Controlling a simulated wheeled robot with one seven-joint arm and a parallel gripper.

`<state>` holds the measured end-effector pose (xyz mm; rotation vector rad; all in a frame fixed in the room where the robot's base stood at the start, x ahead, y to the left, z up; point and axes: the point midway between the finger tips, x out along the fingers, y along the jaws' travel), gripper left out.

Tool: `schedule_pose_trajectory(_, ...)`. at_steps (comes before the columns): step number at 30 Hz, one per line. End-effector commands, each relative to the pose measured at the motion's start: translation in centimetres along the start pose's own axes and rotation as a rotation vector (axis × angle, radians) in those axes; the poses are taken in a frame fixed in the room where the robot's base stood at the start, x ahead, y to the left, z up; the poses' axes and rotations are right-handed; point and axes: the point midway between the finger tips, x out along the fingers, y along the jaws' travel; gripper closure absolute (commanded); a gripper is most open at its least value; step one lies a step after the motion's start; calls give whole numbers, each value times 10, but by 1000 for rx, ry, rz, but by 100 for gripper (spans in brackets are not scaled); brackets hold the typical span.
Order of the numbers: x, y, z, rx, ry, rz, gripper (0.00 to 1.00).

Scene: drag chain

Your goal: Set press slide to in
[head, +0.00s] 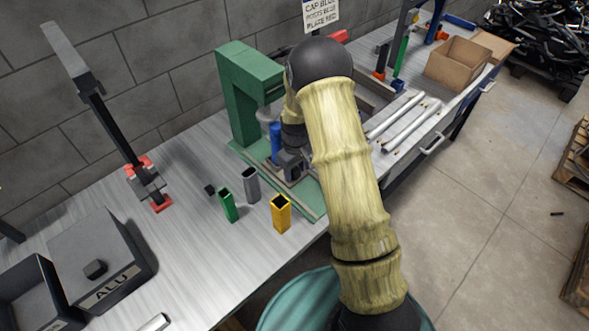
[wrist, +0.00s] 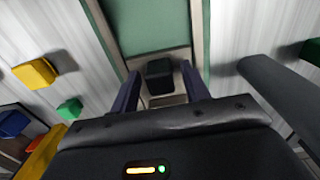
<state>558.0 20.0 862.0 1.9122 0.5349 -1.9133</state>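The green press (head: 235,95) stands on the bench against the wall, with its flat green base (head: 312,212) reaching toward the front edge. My gripper (head: 290,170) is low over this base, in front of the press column. In the wrist view, my gripper (wrist: 161,88) has its two dark blue fingers apart. A black block, seemingly the handle of the press slide (wrist: 158,74), lies between them, with a gap visible on each side. The slide sits between pale rails (wrist: 103,28).
Green (head: 228,205), grey (head: 251,185) and yellow (head: 281,212) square tubes stand left of the gripper. A small black cap (head: 209,189) lies near them. Metal bars (head: 410,122) lie to the right. A black ALU box (head: 97,262) is at front left.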

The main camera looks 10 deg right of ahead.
Motion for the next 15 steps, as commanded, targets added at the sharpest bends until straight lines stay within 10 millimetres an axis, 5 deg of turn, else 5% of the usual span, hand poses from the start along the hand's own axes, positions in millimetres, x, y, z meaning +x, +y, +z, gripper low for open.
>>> schedule_pose_trajectory(15, -16, -1, -2, -3, 4, 1, 51)
